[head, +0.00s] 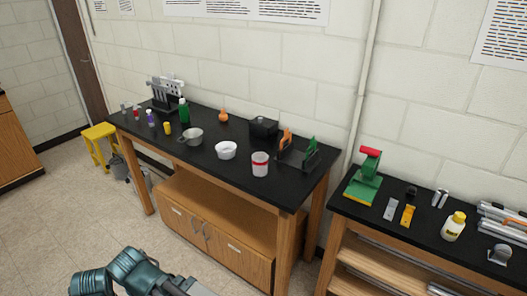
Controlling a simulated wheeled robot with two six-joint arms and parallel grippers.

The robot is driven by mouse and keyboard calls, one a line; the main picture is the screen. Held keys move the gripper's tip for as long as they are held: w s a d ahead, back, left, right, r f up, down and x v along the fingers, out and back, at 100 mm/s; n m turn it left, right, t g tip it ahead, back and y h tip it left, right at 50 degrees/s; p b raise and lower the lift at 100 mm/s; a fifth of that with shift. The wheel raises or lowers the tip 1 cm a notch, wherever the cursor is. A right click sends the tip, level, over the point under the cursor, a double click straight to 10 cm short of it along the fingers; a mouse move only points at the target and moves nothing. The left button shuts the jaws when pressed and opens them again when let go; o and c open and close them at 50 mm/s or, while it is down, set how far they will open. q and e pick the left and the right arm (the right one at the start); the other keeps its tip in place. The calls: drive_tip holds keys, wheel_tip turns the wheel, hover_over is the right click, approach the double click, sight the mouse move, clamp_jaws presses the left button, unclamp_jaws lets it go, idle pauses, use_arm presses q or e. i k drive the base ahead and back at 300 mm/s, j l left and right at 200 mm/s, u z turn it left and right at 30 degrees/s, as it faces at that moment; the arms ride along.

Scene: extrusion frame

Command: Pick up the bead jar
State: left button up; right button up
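No object can be told for certain as the bead jar at this size. Small bottles, including a green one (184,111) and a purple-and-white one (151,118), stand at the left bench's left end. A teal arm link of mine (125,270) shows at the bottom left, over the floor. Neither of my grippers shows.
The left bench (215,172) also holds a white bowl (226,150), a grey pan (192,136) and a black box (263,127). The right bench (345,203) holds a green press (365,178) and metal extrusions (505,214). A yellow stool (99,140) stands at left.

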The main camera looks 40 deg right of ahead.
sight(260, 165)
drive_tip(key=z, duration=1.1)
